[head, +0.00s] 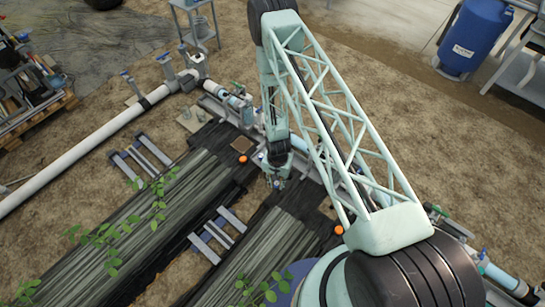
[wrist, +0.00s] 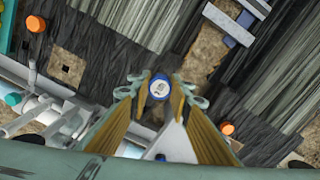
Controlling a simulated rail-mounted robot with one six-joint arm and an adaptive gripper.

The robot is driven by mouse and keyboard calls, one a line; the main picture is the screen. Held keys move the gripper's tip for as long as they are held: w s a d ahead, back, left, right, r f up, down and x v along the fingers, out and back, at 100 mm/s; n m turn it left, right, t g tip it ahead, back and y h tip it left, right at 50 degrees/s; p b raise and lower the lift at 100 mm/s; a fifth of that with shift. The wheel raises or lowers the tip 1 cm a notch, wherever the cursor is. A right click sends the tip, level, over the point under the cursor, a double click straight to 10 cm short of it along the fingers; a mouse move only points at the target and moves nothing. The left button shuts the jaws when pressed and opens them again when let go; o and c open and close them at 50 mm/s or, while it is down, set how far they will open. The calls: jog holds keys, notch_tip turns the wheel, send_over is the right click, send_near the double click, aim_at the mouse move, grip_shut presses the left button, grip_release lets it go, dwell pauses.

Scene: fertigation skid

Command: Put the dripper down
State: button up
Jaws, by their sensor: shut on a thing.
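My gripper (wrist: 160,90) shows large in the wrist view, its two yellow-lined fingers closed on the dripper (wrist: 160,87). The dripper is a small round piece with a blue rim and a pale centre, held at the fingertips. In the head view my gripper (head: 277,181) hangs low beside the pipe line, close to the dark row covers, and the dripper is too small to make out there. I cannot tell how high the dripper is above the ground.
Dark plastic row covers (head: 150,205) with leafy plants (head: 112,235) lie left of my arm. A square brown patch (wrist: 66,66) and a grey-and-blue stand (wrist: 228,24) lie near my gripper. A blue tank (head: 474,36) stands far right.

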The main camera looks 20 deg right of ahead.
jog(key=w, duration=0.5)
jog(key=w+d+f+b, duration=0.1)
jog(key=w, duration=0.4)
jog(key=w+b, duration=0.1)
jog(key=w, duration=0.5)
jog(key=shift+d+f, duration=0.2)
jog(key=shift+f, duration=0.05)
jog(key=shift+f, duration=0.1)
jog(key=shift+f+b, duration=0.7)
jog(key=shift+f, duration=0.95)
jog(key=shift+f, duration=0.2)
jog(key=o, duration=0.6)
jog(key=shift+r, duration=0.15)
